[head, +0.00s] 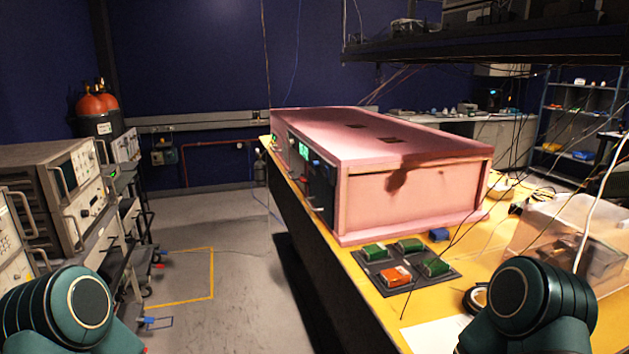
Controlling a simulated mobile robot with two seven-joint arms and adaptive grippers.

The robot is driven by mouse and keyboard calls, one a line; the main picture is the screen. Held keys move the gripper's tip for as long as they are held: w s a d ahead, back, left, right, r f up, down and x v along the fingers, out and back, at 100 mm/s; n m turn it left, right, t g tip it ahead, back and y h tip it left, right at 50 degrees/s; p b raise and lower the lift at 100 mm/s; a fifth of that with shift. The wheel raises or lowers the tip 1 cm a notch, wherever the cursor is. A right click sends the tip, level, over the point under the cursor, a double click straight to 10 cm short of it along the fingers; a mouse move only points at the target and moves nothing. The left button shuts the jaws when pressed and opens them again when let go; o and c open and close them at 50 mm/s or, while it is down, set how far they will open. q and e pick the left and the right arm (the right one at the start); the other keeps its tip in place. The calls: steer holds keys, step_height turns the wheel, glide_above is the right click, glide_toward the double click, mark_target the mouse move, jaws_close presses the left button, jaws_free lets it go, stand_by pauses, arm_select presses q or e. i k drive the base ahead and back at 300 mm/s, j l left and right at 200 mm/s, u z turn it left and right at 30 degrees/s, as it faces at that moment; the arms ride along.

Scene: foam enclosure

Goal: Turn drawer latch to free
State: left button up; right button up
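A large pink foam enclosure (400,155) stands on the yellow table. Its dark front panel (320,185) faces left and is seen at a steep angle. A lit green display (304,150) and small handle-like parts (318,209) show on that side. I cannot make out which part is the drawer latch or how it is turned. Neither of my grippers is in view; only green links of my arms show at the bottom left and bottom right.
A dark tray (388,291) with several green and orange blocks lies before the enclosure. A blue block (439,235) and a clear box (570,240) are nearby. Instrument racks (60,190) stand at left. The floor (240,235) between racks and table (365,300) is open.

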mark_target(303, 179)
steer(key=k, duration=0.9)
steer(key=k+z, duration=0.1)
steer(key=z, duration=0.25)
steer(key=k+z, duration=0.15)
steer(key=z, duration=0.2)
steer(key=k+l+z, duration=0.1)
steer(key=z, duration=0.25)
steer(key=i+j+z, duration=0.1)
steer(key=i+j, duration=0.15)
steer(key=j, duration=0.15)
steer(key=i+j+z, duration=0.1)
steer(key=j, duration=0.3)
steer(key=i+j, duration=0.2)
steer(key=j, duration=0.2)
steer(key=i+j, duration=0.25)
steer(key=j, duration=0.15)
steer(key=i+j, duration=0.2)
steer(key=j, duration=0.2)
steer(key=i+j, duration=0.25)
steer(key=j, duration=0.15)
steer(key=i+j, duration=0.2)
steer(key=j, duration=0.2)
steer(key=i+j, duration=0.25)
steer(key=j, duration=0.2)
steer(key=i+j, duration=0.2)
steer(key=j, duration=0.2)
steer(key=i+j, duration=0.2)
steer(key=j, duration=0.2)
